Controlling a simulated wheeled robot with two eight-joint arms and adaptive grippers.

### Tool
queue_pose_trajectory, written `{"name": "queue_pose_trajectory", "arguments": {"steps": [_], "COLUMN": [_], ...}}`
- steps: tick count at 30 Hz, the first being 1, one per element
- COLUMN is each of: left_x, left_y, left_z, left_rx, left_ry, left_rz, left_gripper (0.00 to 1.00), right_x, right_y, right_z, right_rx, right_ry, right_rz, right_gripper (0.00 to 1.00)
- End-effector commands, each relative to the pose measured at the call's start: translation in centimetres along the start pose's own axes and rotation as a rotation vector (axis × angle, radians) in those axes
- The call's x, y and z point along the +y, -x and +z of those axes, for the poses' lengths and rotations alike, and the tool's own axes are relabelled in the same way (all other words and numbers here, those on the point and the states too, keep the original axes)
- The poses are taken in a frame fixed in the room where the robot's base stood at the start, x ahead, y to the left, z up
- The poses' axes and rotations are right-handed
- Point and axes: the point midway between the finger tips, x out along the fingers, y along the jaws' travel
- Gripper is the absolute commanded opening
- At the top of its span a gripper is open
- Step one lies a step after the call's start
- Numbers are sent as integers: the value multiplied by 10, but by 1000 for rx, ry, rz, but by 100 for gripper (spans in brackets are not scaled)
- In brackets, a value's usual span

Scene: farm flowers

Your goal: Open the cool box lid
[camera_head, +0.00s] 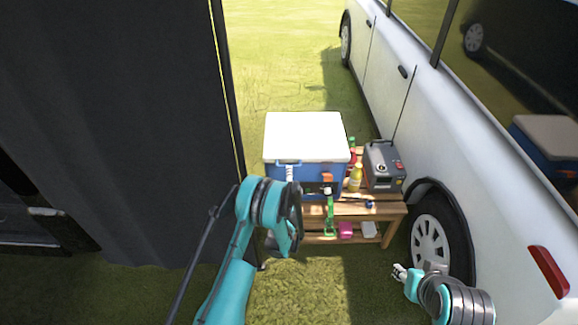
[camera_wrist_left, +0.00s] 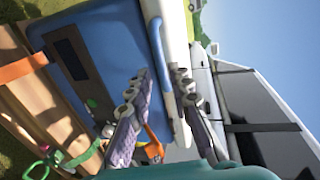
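The cool box (camera_head: 308,180) is blue with a white lid (camera_head: 306,135), which lies shut on top. A blue handle (camera_head: 289,162) runs along its front edge, and an orange latch (camera_head: 327,177) sits to the right. My left gripper (camera_head: 290,175) is at the front left of the box, just below the lid edge. In the left wrist view its two fingers (camera_wrist_left: 160,76) are apart, with the handle (camera_wrist_left: 162,60) running between them. I cannot tell whether they touch it. My right gripper (camera_head: 399,272) is low at the right, away from the box; its fingers are too small to judge.
The box stands on a wooden bench (camera_head: 375,209) with a yellow bottle (camera_head: 355,178) and a grey machine (camera_head: 382,165) to its right. A white car (camera_head: 455,130) stands at the right, a dark curtain (camera_head: 110,120) at the left. Grass lies behind the box.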

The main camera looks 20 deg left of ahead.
Motion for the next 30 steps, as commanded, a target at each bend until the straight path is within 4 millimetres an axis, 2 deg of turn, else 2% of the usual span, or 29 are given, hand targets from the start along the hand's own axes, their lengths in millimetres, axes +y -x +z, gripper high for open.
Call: {"name": "queue_pose_trajectory", "arguments": {"steps": [1,6,12,21,23,24,30], "left_x": [-4,2,1,-1,-1,-1,-1], "left_y": [-7,-38,-56,-59,-59,-59,-59], "left_z": [1,1,1,1,1,1,1], "left_rx": [-1,-2,-1,-1,-1,-1,-1], "left_ry": [0,2,1,2,2,2,2], "left_rz": [-1,0,0,1,1,1,1], "left_gripper": [20,20,20,20,4,0,0], "right_x": [0,0,0,0,0,0,0], "right_y": [9,-6,-10,-10,-10,-10,-10], "right_z": [-6,4,7,7,7,7,7], "right_rx": [0,0,0,0,0,0,0], "right_ry": [0,0,0,0,0,0,0], "right_rz": [0,0,0,0,0,0,0], "right_gripper": [40,40,40,40,40,40,40]}}
